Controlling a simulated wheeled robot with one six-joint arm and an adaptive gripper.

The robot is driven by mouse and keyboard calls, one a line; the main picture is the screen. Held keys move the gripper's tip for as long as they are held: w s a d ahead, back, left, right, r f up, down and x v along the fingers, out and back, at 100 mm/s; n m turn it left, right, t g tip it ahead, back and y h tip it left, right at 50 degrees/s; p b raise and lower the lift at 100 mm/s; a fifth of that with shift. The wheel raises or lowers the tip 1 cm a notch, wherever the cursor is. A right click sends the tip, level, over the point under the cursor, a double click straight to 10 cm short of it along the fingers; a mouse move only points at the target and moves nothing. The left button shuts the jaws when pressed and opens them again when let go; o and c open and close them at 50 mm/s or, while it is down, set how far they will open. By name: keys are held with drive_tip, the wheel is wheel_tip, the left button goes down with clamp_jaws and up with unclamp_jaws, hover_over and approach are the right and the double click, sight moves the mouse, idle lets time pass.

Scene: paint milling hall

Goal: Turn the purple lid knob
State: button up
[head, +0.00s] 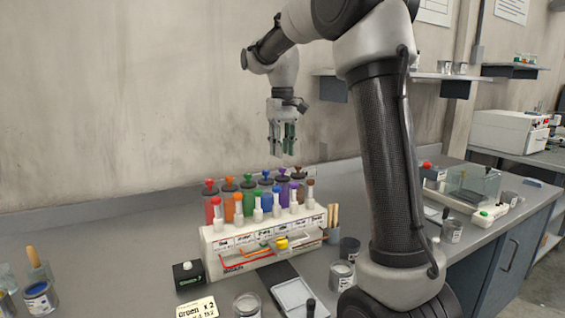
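The purple lid knob (283,171) tops a purple canister (284,188) in the back row of coloured canisters on the bench. Its neighbours are a blue knob (265,174) on the left and a brown knob (297,169) on the right. My gripper (281,154) hangs pointing down, close above the purple and blue knobs in the picture. A gap shows between its fingers; they look open and hold nothing. I cannot tell from this one view whether it is directly over the purple knob.
A white rack (219,240) with several colour-tipped white bottles stands in front of the canisters. Red (209,184), orange (228,181) and green (247,178) knobs are further left. Cans and a black box (188,275) sit nearer. The bench's left back is clear.

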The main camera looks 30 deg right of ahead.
wheel_tip(320, 180, up, 6)
drive_tip(key=shift+r, duration=0.25)
drive_tip(key=n, duration=0.4)
hover_over(282, 168)
wheel_tip(282, 168, down, 4)
drive_tip(key=shift+d+f, duration=0.1)
drive_tip(key=shift+d, duration=0.05)
drive_tip(key=shift+w+f+n, duration=0.15)
drive_tip(key=shift+f+n, duration=0.2)
drive_tip(key=shift+n, duration=0.65)
wheel_tip(282, 168, down, 7)
drive_tip(key=shift+f, duration=0.15)
clamp_jaws()
